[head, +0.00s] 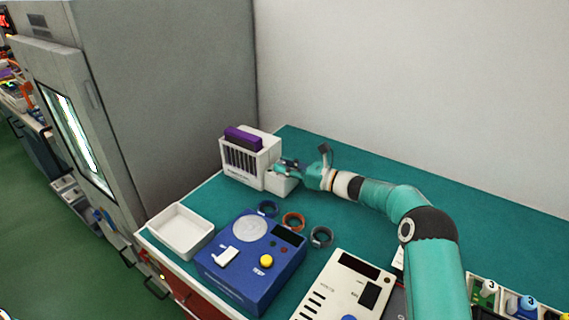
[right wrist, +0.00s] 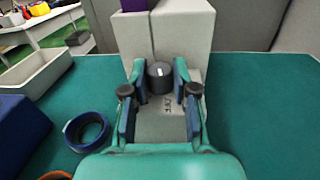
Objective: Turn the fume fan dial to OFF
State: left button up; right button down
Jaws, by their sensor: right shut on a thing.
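The fume fan (head: 262,158) is a white slatted box with a purple block on top, at the back left of the bench. A small white box (head: 281,183) joins its right side. In the right wrist view the dark round dial (right wrist: 160,78) with a short white pointer mark sits on the white housing (right wrist: 165,128). The mark points roughly away from my wrist. Small lettering on the housing is too blurred to read surely. My right gripper (head: 292,166) is at the fan, its fingers (right wrist: 160,84) shut on the dial's two sides. My left gripper is out of view.
A white tray (head: 206,233), a blue device with a yellow knob (head: 266,261) and several wire coils (head: 293,221) lie in front of the fan. A cream instrument (head: 318,300) stands nearer. A grey cabinet (head: 172,100) borders the left. The bench behind my right arm is clear.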

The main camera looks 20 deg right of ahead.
jog(key=shift+n+g+y, duration=0.6)
jog(key=shift+g, duration=0.1)
jog(key=shift+r, duration=0.1)
jog(key=c, duration=0.9)
grip_release()
jog(key=shift+d, duration=0.1)
jog(key=v, duration=1.2)
jog(key=shift+w, duration=0.1)
